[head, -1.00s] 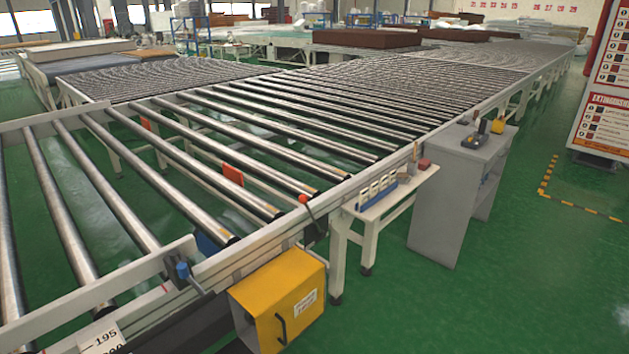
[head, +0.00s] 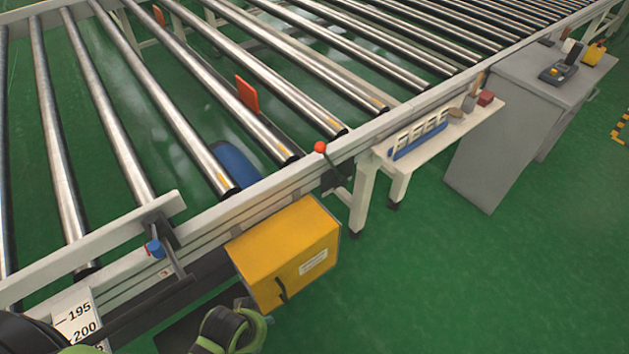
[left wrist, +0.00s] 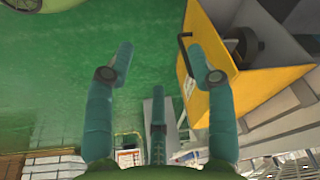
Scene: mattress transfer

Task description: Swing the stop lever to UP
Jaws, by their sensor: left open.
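A lever with a red ball knob (head: 320,147) stands at the conveyor's near rail, above the yellow box (head: 285,250). I cannot tell for sure which is the stop lever, and no UP mark is readable. My left gripper (left wrist: 158,48) is open and empty in the left wrist view, with the yellow box (left wrist: 262,95) and its black handle (left wrist: 184,55) beside its right finger. My right gripper is not in view.
Steel rollers (head: 120,130) fill the conveyor. A small white shelf (head: 440,135) with a blue rack (head: 418,140) and a grey cabinet (head: 490,150) stand to the right. A scale plate (head: 80,318) is at lower left. Green floor (head: 450,290) is clear at lower right.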

